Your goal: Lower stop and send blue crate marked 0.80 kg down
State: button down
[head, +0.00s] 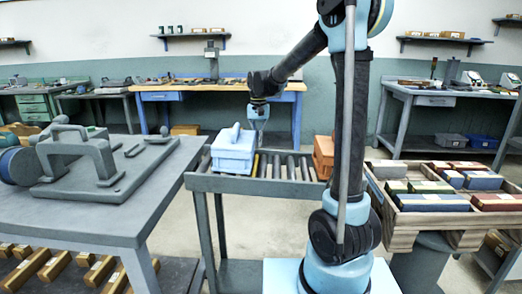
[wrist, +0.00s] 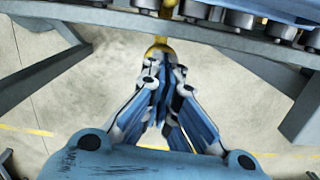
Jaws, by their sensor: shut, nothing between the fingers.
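A light blue crate (head: 233,152) sits at the left end of the roller conveyor (head: 290,165). Its weight mark cannot be read. My gripper (head: 260,128) points down beyond the conveyor's far side, a little right of the blue crate. In the wrist view my gripper (wrist: 158,62) is shut and empty. A yellow rounded knob (wrist: 158,49) shows right at its fingertips, with a yellow bar (wrist: 170,8) behind it at the conveyor's edge. The fingertips partly cover the knob; I cannot tell if they touch it.
An orange crate (head: 323,157) stands at the conveyor's right end, partly behind my arm. A grey table (head: 100,215) with a fixture stands at left. A wooden tray (head: 435,235) of coloured boxes is at right. In the wrist view the floor (wrist: 240,85) around my gripper is clear.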

jog(key=shift+f, duration=0.75)
jog(key=w, duration=0.1)
jog(key=w+r, duration=0.1)
jog(key=w, duration=0.1)
jog(key=shift+d+r, duration=0.1)
jog(key=shift+d, duration=0.05)
notch_tip(320, 180, up, 12)
jog(key=w, duration=0.1)
jog(key=shift+w, duration=0.15)
dwell(0.4)
